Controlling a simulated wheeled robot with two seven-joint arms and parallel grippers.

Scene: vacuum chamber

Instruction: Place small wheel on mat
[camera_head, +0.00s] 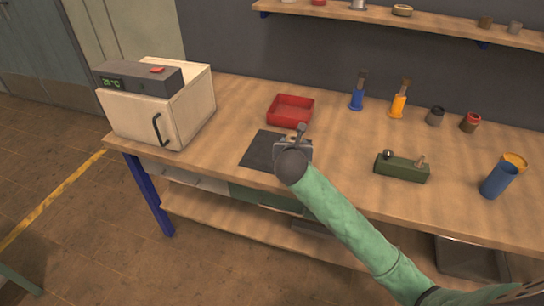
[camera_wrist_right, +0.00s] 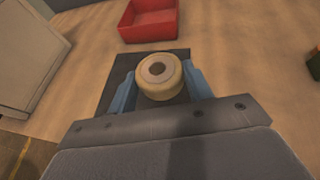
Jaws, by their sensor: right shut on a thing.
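The small wheel (camera_wrist_right: 160,77) is a yellowish cylinder with a pale face and a dark centre hole. My right gripper (camera_wrist_right: 160,90) is shut on it, with a blue finger on each side. In the head view my right gripper (camera_head: 296,143) is over the right part of the dark mat (camera_head: 262,151), and the arm hides part of the mat. The mat (camera_wrist_right: 120,75) also shows behind the wheel in the right wrist view. I cannot tell whether the wheel touches the mat. My left gripper is not in view.
A red tray (camera_head: 290,110) sits just behind the mat. A white oven-like box (camera_head: 150,105) stands at the left. A green block (camera_head: 402,168) with a knob is to the right.

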